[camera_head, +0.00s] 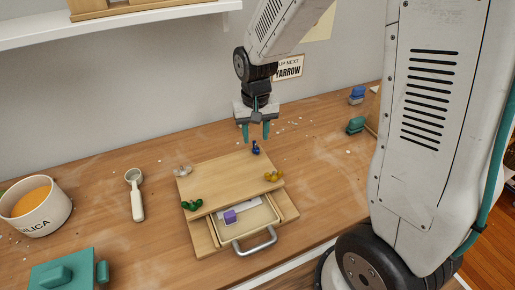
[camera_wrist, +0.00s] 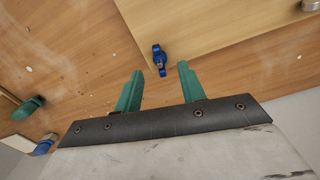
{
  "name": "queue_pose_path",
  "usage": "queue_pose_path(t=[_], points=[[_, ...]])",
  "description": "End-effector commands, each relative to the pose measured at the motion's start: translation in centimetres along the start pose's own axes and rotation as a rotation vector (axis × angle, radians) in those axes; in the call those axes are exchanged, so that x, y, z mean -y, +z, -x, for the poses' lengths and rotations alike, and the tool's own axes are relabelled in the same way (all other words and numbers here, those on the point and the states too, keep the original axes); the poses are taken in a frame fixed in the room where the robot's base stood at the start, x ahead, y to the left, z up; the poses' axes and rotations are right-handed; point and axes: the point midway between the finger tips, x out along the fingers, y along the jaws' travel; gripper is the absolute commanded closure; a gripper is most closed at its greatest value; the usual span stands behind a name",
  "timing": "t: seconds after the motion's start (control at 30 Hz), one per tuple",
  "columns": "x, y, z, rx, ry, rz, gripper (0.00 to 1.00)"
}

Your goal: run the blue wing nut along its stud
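The blue wing nut (camera_head: 255,147) sits on its stud at the far right corner of a wooden board (camera_head: 215,172). It also shows in the wrist view (camera_wrist: 159,59), with a bit of the stud visible at its middle. My gripper (camera_head: 256,138) is above and just behind that corner. Its two green fingers are apart with nothing between them.
Green (camera_head: 192,204), yellow (camera_head: 273,176) and pale grey (camera_head: 182,171) wing nuts sit at the board's other corners. An open drawer with a metal handle (camera_head: 255,241) holds a purple block (camera_head: 230,217). Teal (camera_head: 355,125) and blue (camera_head: 357,95) items stand at right.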

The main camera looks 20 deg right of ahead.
Motion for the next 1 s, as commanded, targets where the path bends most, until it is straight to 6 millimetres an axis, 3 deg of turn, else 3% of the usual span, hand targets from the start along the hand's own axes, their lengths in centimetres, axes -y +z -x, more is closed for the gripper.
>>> queue_pose_path(t=[0.17, 0.6, 0.83, 1.0], points=[[0.0, 0.0, -0.3, 0.001, 0.000, 0.002, 0.60], [0.0, 0.0, -3.4, 0.001, 0.000, 0.003, 0.60], [0.0, 0.0, -3.5, 0.000, 0.000, 0.003, 0.60], [0.0, 0.0, -3.5, 0.000, 0.000, 0.003, 1.00]])
